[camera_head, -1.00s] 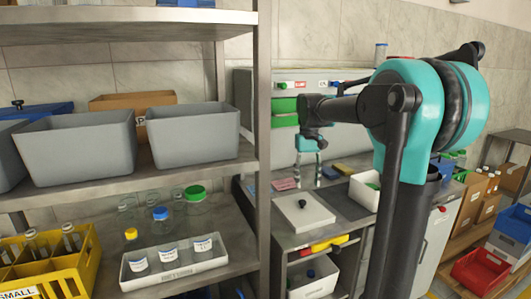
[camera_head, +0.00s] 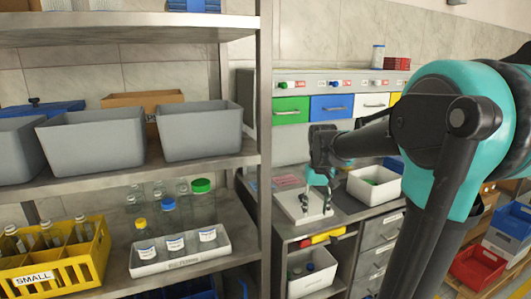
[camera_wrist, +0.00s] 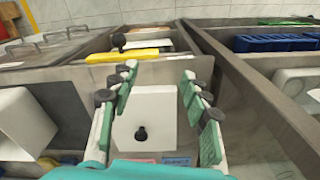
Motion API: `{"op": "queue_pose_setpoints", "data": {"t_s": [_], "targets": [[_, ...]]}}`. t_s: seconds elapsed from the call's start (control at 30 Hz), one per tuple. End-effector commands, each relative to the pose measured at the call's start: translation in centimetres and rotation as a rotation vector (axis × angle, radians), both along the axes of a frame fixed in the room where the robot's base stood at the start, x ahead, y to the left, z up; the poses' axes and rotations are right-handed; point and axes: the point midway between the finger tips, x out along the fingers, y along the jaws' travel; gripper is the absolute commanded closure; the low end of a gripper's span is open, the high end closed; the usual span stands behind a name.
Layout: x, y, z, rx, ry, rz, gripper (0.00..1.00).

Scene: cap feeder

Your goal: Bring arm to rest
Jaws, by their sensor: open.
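My gripper (camera_head: 316,208) hangs from my dark and teal arm, in front of the workbench in the head view. Its two fingers with green pads are spread apart in the wrist view (camera_wrist: 160,76), with nothing held between them. Between the fingers, a white square lid with a black knob (camera_wrist: 148,118) shows beyond them. The same white lidded box (camera_head: 290,203) sits on the bench behind the gripper and is partly covered by it. I cannot tell the exact gap between the fingers and the lid.
A metal shelf upright (camera_head: 264,130) stands left of my arm, with grey bins (camera_head: 200,133) on the shelf. Below are a white tray of bottles (camera_head: 182,262) and a yellow crate (camera_head: 63,270). A white bin (camera_head: 374,190) stands on the bench, under coloured drawers (camera_head: 332,107).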

Motion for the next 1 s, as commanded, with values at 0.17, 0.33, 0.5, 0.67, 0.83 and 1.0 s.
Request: {"op": "queue_pose_setpoints", "data": {"t_s": [0.17, 0.33, 0.5, 0.67, 0.83, 1.0], "targets": [[-4.7, -1.0, -5.0, 0.008, -0.1, -0.033, 0.53], [-11.0, -2.0, -11.0, 0.018, -0.228, -0.072, 0.53], [-15.0, -2.4, -14.4, 0.023, -0.31, -0.096, 0.53], [-16.1, -2.5, -15.3, 0.025, -0.335, -0.104, 0.53], [-16.1, -2.5, -15.3, 0.025, -0.335, -0.104, 0.53], [-16.1, -2.5, -15.3, 0.025, -0.334, -0.103, 0.53]]}}
